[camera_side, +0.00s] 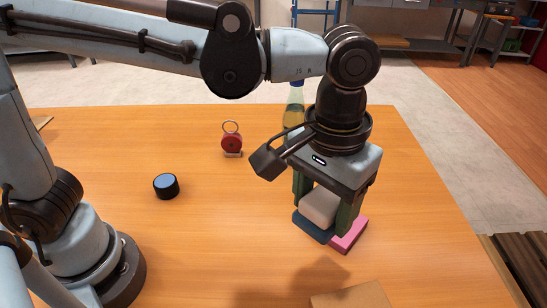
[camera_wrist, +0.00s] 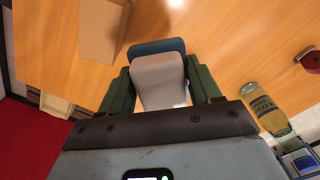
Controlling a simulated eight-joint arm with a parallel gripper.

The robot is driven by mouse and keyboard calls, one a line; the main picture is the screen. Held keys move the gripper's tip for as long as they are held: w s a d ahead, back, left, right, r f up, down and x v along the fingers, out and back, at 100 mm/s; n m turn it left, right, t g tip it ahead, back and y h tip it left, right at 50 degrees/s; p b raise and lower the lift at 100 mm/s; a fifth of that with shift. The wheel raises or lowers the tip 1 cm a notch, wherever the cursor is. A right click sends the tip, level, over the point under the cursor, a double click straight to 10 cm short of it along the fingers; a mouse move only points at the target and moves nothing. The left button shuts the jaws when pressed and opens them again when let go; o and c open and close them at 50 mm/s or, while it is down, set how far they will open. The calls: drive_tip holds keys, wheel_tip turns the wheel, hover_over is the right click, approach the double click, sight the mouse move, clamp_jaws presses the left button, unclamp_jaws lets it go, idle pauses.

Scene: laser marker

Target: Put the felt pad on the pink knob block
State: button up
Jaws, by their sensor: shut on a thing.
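My gripper (camera_side: 322,212) points down and is shut on the pale grey-white upper part of the felt pad (camera_side: 318,206), whose blue slab (camera_side: 312,229) shows below it. The pad also shows between the two green fingers in the wrist view (camera_wrist: 159,80), with its blue edge at the far side. The pink knob block (camera_side: 350,235) shows as a pink flat piece just right of the blue slab, partly hidden by a finger and the pad. I cannot tell whether the pad touches it. Its knob is not visible.
A bottle (camera_side: 293,110) with yellowish liquid stands behind my gripper. A red round thing with a ring (camera_side: 232,142) and a black cylinder with a blue top (camera_side: 166,186) stand to the left. A brown box (camera_side: 350,298) is at the front edge. The table between is clear.

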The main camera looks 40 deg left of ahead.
drive_tip(key=w+a+f, duration=0.1)
drive_tip(key=w+f, duration=0.1)
drive_tip(key=w, duration=0.1)
drive_tip(key=w+a+f, duration=0.4)
drive_tip(key=w, duration=0.1)
drive_tip(key=shift+w, duration=0.35)
drive_tip(key=shift+a+f, duration=0.1)
drive_tip(key=shift+f, duration=1.95)
drive_tip(key=shift+f, duration=0.15)
drive_tip(key=o, duration=1.1)
drive_tip(key=shift+c, duration=0.2)
